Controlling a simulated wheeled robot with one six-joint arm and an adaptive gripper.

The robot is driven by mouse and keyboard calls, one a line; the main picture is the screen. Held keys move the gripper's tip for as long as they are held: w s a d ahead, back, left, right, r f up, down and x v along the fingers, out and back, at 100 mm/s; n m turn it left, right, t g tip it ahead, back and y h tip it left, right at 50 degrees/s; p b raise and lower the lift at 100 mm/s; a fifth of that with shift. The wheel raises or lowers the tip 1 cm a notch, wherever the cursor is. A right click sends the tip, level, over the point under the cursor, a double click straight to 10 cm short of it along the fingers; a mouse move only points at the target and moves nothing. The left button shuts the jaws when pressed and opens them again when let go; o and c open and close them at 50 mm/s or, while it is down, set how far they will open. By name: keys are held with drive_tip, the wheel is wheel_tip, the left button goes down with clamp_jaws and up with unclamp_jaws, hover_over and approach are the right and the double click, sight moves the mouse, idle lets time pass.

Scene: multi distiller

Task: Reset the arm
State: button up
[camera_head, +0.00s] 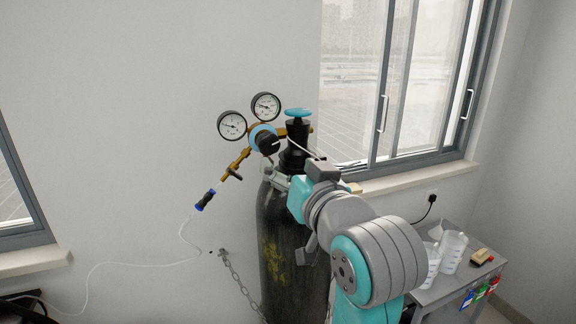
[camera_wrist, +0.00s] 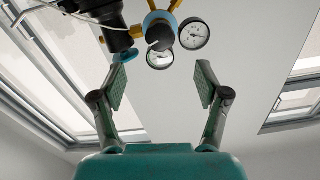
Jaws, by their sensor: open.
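My gripper (camera_wrist: 160,88) is open and empty in the wrist view, its two padded fingers spread wide apart. Past the fingertips, the wrist view shows the regulator's two gauges, its dark knob (camera_wrist: 159,38) and the blue valve handwheel of the cylinder. In the head view my arm (camera_head: 362,245) reaches up in front of the dark gas cylinder (camera_head: 275,245). The gripper's fingers are hard to make out there, near the cylinder's neck. The regulator (camera_head: 263,140) with two round gauges and the blue handwheel (camera_head: 298,113) sit on top of the cylinder. Nothing is held.
A chain (camera_head: 238,285) runs from the wall to the cylinder. A thin white hose (camera_head: 125,263) leads from the regulator to the lower left. A window (camera_head: 420,80) is behind the arm.

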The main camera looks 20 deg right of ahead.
drive_tip(key=shift+f, duration=0.1)
drive_tip(key=s+f+g, duration=0.1)
drive_tip(key=s+f, duration=0.3)
drive_tip(key=f, duration=0.7)
drive_tip(key=s+f+n, duration=0.1)
drive_tip(key=s+f, duration=0.2)
drive_tip(key=f, duration=0.7)
drive_tip(key=s+f+g, duration=0.1)
drive_tip(key=s+f, duration=0.3)
drive_tip(key=f, duration=0.7)
drive_tip(key=s+f, duration=0.9)
drive_tip(key=s, duration=0.4)
drive_tip(key=s+n+g, duration=0.1)
drive_tip(key=s, duration=1.6)
drive_tip(key=shift+s+f, duration=0.35)
drive_tip(key=shift+f, duration=0.1)
